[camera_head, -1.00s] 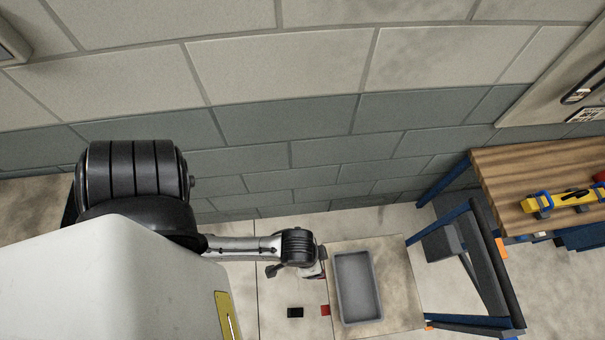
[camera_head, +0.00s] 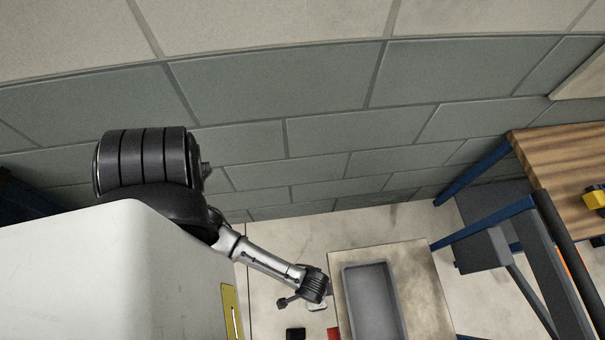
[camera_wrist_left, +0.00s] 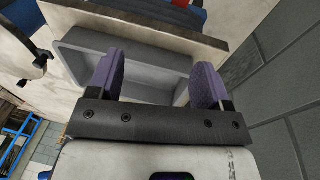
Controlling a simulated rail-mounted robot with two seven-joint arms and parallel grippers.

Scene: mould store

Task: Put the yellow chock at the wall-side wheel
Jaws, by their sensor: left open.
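I see no clear yellow chock and no wheel in either view. A beige-topped stand (camera_head: 433,300) carrying a grey tray (camera_head: 351,300) is at the lower middle of the head view. Its underside is hidden from above. My left gripper (camera_wrist_left: 163,82) is open and empty in the wrist view, with purple pads apart and the grey tray (camera_wrist_left: 150,70) beyond them. In the head view my left wrist is beside the tray's left side, its fingers barely visible. A black piece (camera_head: 296,334) and a red piece (camera_head: 333,334) are cut off at the bottom edge. My right gripper is not in view.
A grey block wall (camera_head: 260,95) closes off the back. A wooden-topped bench (camera_head: 555,160) with blue legs stands at the right, a yellow object (camera_head: 595,197) on it. A dark frame (camera_head: 570,260) stands before it. Pale floor shows between wall and stand.

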